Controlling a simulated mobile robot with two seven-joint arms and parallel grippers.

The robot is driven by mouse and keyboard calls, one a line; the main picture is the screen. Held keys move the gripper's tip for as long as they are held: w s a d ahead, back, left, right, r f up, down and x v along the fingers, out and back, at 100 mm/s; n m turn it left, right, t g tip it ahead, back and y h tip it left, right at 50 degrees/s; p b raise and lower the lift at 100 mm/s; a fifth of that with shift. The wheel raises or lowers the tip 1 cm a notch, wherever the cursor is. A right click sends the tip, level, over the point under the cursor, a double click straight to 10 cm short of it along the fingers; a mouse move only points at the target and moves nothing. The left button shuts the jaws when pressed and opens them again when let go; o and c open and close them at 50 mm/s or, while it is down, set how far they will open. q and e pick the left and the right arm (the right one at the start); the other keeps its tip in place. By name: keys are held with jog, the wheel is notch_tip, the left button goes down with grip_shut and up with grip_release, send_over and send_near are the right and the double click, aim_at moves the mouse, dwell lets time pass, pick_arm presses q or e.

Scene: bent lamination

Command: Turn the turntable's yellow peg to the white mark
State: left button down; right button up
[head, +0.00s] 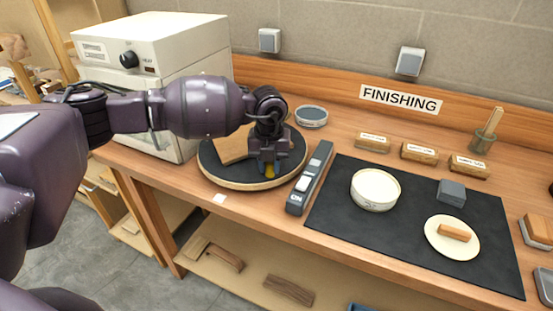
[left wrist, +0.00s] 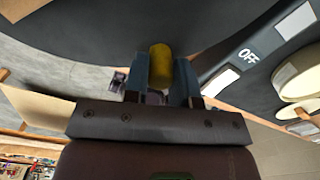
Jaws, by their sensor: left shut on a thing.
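The turntable (head: 222,174), a black disc with a pale wooden rim, sits on the bench in front of the white heater box. Its yellow peg (head: 269,172) stands near the front right of the disc. My left gripper (head: 268,166) reaches down over the disc and is shut on the peg. In the left wrist view the yellow peg (left wrist: 160,62) shows between the two fingers of the gripper (left wrist: 162,78). The white mark (head: 219,198) is a small square on the bench at the turntable's front left, left of the peg. My right gripper is not in view.
A wooden block (head: 233,148) lies on the disc, partly behind my arm. The heater box (head: 165,65) is behind left. A black mat (head: 400,240) with a white bowl (head: 375,190) lies further right.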

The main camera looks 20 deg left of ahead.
aim_at(225, 174)
pick_arm(q)
jog(key=shift+s+a+m+p, duration=0.3)
jog(key=shift+s+a+m, duration=0.5)
jog(key=shift+a+m, duration=0.2)
jog(key=shift+s+a+m, duration=0.5)
jog(key=shift+a+m, duration=0.2)
jog(key=shift+a, duration=0.05)
jog(key=shift+s+a+m, duration=0.35)
jog(key=shift+a+m, duration=0.45)
jog(key=shift+a, duration=0.05)
jog(key=shift+s+a+m, duration=0.2)
jog(key=shift+a+m, duration=0.25)
jog(key=shift+a, duration=0.15)
jog(key=shift+s+a+m, duration=0.15)
jog(key=shift+a+m, duration=0.3)
jog(key=shift+a, duration=0.1)
jog(key=shift+s+a, duration=0.15)
jog(key=shift+a, duration=1.6)
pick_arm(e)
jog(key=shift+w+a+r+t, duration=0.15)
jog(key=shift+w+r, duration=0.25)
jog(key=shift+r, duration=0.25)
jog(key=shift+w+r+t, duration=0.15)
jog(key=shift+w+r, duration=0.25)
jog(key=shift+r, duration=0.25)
pick_arm(q)
jog(key=shift+r, duration=0.1)
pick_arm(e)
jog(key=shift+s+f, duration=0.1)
